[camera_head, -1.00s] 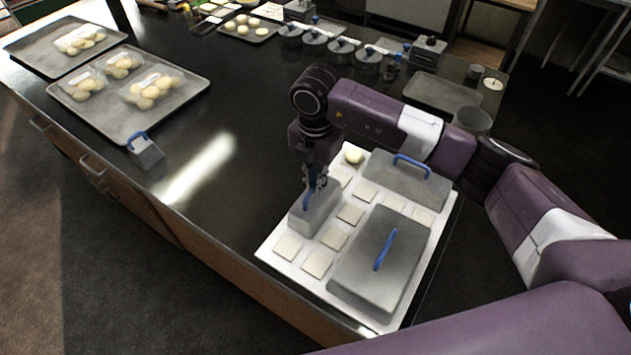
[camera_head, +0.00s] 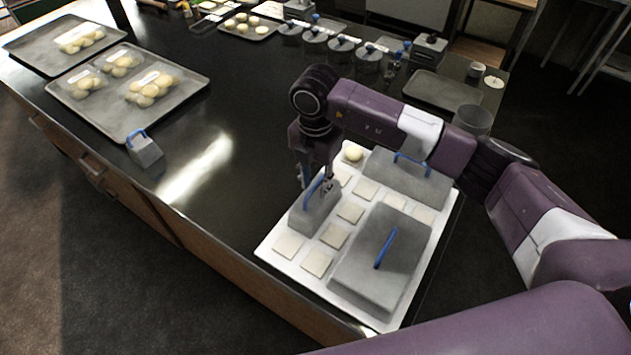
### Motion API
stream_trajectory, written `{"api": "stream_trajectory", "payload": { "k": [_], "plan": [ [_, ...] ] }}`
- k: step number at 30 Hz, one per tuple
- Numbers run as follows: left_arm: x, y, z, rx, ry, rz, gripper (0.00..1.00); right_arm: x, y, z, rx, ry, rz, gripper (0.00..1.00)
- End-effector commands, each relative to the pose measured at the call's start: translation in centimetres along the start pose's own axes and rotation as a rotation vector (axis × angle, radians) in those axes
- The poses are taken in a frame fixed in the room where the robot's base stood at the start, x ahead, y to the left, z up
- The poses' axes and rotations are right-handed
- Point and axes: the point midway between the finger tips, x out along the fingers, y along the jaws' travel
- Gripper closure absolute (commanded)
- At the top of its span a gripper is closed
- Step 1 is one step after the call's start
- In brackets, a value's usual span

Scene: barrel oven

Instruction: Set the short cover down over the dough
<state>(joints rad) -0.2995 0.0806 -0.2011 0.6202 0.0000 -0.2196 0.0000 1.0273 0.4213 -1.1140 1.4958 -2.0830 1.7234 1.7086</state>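A small grey cover (camera_head: 314,216) with a blue arched handle stands on the near left part of a white board (camera_head: 270,255). Any dough beneath it is hidden. My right gripper (camera_head: 315,184) is at its handle, with fingers apart on either side of it; the gripper looks open. A pale dough ball (camera_head: 353,153) is uncovered at the board's far edge. Another small grey cover (camera_head: 146,152) with a blue handle stands on the counter at left. My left gripper is out of view.
Two larger grey covers, one at the far right (camera_head: 410,180) and one in front (camera_head: 375,265), stand on the board among several pale squares (camera_head: 350,212). Trays of dough (camera_head: 115,125) lie at left. Lidded jars (camera_head: 341,50) line the back.

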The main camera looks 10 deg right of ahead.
Motion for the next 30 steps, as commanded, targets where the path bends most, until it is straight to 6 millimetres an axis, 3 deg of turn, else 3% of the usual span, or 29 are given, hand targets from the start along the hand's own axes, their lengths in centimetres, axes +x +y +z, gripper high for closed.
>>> {"api": "stream_trajectory", "payload": {
  "k": [5, 15, 21, 30],
  "plan": [
    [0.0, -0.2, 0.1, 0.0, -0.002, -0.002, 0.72, -1.1, 0.1, 0.1, 0.0, -0.002, 0.002, 0.72],
    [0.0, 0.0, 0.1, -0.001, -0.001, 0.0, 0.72, -8.0, 0.1, 0.1, 0.0, -0.003, 0.004, 0.72],
    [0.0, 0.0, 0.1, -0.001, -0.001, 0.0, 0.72, -11.0, 0.1, 0.0, 0.0, -0.001, 0.003, 0.72],
    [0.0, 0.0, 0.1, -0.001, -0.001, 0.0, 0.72, -12.0, 0.0, 0.0, 0.0, 0.0, 0.0, 0.72]
  ]
}}
